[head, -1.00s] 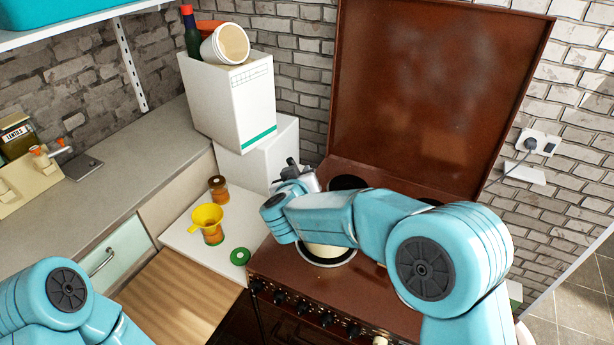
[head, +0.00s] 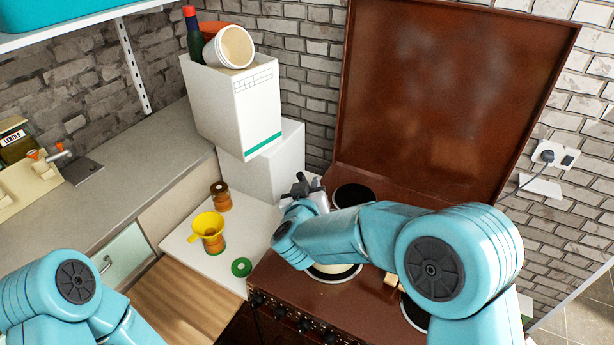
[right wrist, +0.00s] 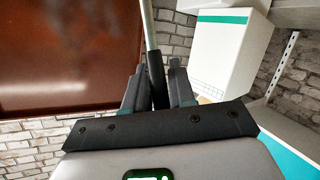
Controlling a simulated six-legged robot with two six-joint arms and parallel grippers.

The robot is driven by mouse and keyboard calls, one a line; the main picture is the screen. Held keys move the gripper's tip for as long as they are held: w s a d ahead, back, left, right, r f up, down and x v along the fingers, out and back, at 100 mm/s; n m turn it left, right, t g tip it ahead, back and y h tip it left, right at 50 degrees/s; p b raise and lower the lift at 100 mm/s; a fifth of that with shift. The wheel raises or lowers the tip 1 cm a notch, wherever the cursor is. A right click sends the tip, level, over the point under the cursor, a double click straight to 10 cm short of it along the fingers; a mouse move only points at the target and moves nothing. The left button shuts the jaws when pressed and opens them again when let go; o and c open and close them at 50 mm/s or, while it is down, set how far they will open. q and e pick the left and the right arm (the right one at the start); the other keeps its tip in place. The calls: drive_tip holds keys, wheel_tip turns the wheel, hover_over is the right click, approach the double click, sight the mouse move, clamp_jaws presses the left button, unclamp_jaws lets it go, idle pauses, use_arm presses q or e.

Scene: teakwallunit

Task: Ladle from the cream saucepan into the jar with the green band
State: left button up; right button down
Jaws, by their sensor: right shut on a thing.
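The handle's lower end and any ladle bowl are hidden. The cream saucepan (head: 332,268) is on the front of the brown stove, mostly hidden under my right arm. Only a pale strip of it shows. A jar (head: 215,247) with a yellow funnel (head: 208,227) in its mouth stands on the white counter, left of the gripper. Its band is hard to make out. My left arm shows at the lower left, but its gripper is out of view.
A green ring-shaped lid (head: 241,267) lies beside the funnel jar. A brown jar (head: 220,197) stands behind it. White boxes (head: 240,110) are stacked at the back. The raised brown stove cover (head: 450,90) stands behind the stove (head: 285,280).

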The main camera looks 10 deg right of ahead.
drive_tip(key=s+d+f+m+t+b, duration=0.2)
drive_tip(key=f+b, duration=0.8)
drive_tip(key=b, duration=0.6)
drive_tip(key=s+t, duration=0.1)
drive_tip(key=s, duration=0.1)
drive_tip(key=shift+s+d+f, duration=0.2)
drive_tip(key=shift+s+d, duration=0.15)
drive_tip(key=shift+r, duration=0.1)
drive_tip(key=w+a+n+g+p, duration=0.2)
drive_tip(key=w+p, duration=0.4)
drive_tip(key=p, duration=1)
drive_tip(key=shift+a+r+g, duration=0.45)
drive_tip(key=shift+a+g, duration=0.05)
drive_tip(key=shift+g, duration=0.5)
drive_tip(key=shift+w, duration=0.1)
idle(0.4)
